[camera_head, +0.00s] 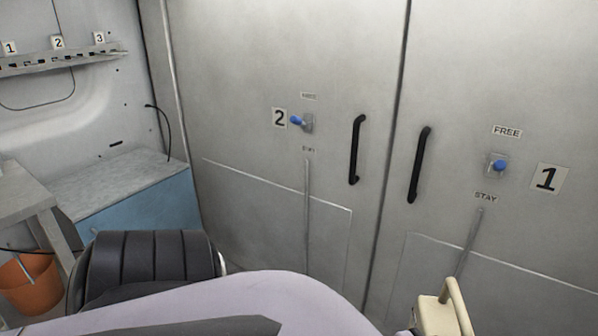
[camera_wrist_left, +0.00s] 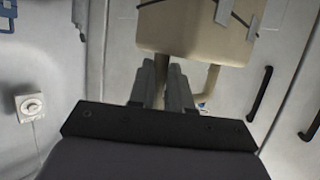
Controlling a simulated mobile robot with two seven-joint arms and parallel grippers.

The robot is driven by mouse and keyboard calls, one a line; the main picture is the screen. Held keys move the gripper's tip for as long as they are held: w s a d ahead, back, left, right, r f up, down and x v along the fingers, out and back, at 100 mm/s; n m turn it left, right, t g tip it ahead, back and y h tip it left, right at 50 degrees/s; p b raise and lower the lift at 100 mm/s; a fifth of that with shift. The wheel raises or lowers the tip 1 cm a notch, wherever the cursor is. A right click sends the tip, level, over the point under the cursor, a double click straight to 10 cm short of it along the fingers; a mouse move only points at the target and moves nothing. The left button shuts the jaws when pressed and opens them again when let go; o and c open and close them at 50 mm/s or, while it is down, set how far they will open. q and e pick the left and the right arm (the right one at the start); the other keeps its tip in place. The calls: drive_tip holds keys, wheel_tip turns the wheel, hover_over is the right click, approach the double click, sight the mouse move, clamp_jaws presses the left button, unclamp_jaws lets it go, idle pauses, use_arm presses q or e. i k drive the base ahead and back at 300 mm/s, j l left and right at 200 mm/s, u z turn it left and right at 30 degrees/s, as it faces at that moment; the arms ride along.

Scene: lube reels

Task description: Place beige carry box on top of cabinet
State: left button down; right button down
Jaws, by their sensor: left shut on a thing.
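The beige carry box (camera_head: 437,318) is at the bottom right of the head view, with its handle upward and its lower part cut off by the frame. In the left wrist view the box (camera_wrist_left: 195,28) fills the upper middle, beyond my left gripper (camera_wrist_left: 165,75). The gripper's fingers are shut on the box, at its handle side; the exact contact is hard to see. A low cabinet (camera_head: 125,180) with a grey top and blue front stands at the left of the head view, apart from the box. My right gripper is in neither view.
Tall grey doors (camera_head: 340,80) with black handles and blue latches fill the back. An orange bucket (camera_head: 30,285) is at the far left under a grey table (camera_head: 25,195). The cabinet's visible top is clear.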

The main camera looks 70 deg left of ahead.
sight(122, 181)
drive_tip(key=u, duration=3.35)
drive_tip(key=i+l+u, duration=0.25)
drive_tip(key=i+l, duration=0.35)
drive_tip(key=l, duration=0.15)
drive_tip(key=i+l, duration=0.3)
drive_tip(key=l, duration=0.2)
drive_tip(key=i+l, duration=0.35)
drive_tip(key=l, duration=0.15)
